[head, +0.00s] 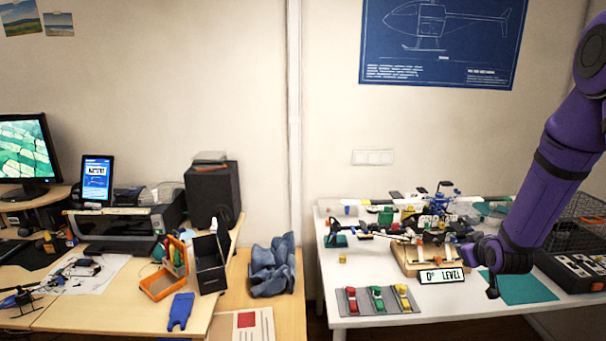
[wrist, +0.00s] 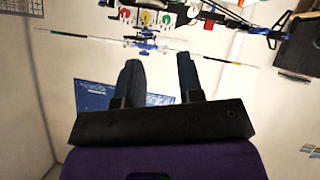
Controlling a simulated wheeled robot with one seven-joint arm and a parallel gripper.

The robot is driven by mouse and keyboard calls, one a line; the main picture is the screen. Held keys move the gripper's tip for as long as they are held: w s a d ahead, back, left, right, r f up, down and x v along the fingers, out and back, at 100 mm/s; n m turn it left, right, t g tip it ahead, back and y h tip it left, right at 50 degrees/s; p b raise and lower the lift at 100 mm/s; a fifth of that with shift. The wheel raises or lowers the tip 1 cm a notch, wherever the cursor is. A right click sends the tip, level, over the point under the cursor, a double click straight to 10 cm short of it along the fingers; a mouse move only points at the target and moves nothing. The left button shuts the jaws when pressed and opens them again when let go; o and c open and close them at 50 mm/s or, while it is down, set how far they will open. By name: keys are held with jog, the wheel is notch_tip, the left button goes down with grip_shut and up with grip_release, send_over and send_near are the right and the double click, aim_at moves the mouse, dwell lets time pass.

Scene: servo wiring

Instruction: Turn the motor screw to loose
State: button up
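My gripper hangs at the right of the table in the head view, its fingertips (head: 492,290) pointing down beside the "0° LEVEL" sign (head: 442,276). In the wrist view its two dark fingers (wrist: 158,68) are spread apart with nothing between them. A model helicopter (head: 436,206) stands on a wooden block on the white table. In the wrist view its dark frame (wrist: 205,22) crosses the top, beyond the fingertips and apart from them. Small white units with red, green and orange round faces (wrist: 145,17) sit on that frame. I cannot make out the motor screw.
A grey tray (head: 349,302) with red, green and yellow parts lies at the table's front left. A teal mat (head: 528,289) lies right of the gripper. A black box (head: 575,270) and a wire basket (head: 592,210) stand at the right.

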jog(key=s+a+r+m+g, duration=0.15)
jog(key=s+a+r, duration=0.35)
jog(key=r, duration=0.5)
jog(key=s+a+r+g, duration=0.2)
jog(key=s+a+r, duration=0.1)
jog(key=s+r, duration=0.6)
jog(key=s+a+r+g, duration=0.1)
jog(key=s+a+r, duration=0.1)
jog(key=s, duration=0.5)
jog(key=s+a+r+m+g+y, duration=0.1)
jog(key=s+a+r, duration=0.1)
jog(key=s, duration=0.6)
jog(key=s+a+r+g, duration=0.1)
jog(key=s+a+r, duration=0.1)
jog(key=s, duration=0.5)
jog(key=shift+s+a+r, duration=0.2)
jog(key=shift+a+r, duration=0.05)
jog(key=shift+r, duration=0.65)
jog(key=shift+o, duration=0.4)
jog(key=shift+m, duration=0.25)
